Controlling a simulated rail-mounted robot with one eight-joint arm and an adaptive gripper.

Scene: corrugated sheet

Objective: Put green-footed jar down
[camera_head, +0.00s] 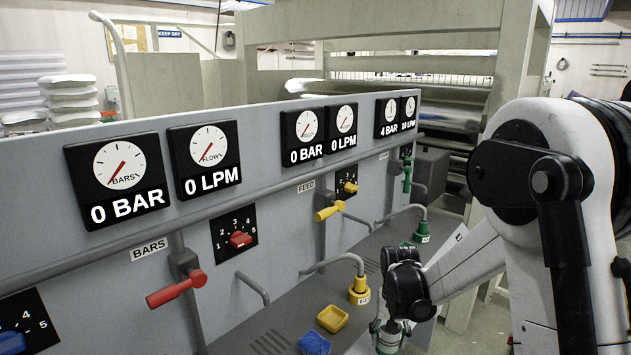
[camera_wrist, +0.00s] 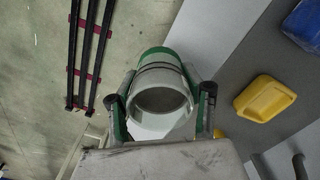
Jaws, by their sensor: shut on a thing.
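The jar (camera_wrist: 160,80) is pale with green around its far end, and its round open mouth faces the camera in the wrist view. My gripper (camera_wrist: 160,95) is shut on it, one finger on each side. In the head view the jar (camera_head: 389,342) shows only in part at the bottom, below my dark wrist. In the wrist view it overlaps the edge of the grey bench (camera_wrist: 228,75), with floor to its left. I cannot tell its height above the bench.
A yellow dish (camera_head: 332,318) and a blue object (camera_head: 313,344) sit on the bench left of the jar. A yellow-fitted pipe (camera_head: 360,290) and a green-fitted pipe (camera_head: 422,232) come down nearby. The gauge panel (camera_head: 285,205) stands behind. A dark rack (camera_wrist: 90,50) is on the floor.

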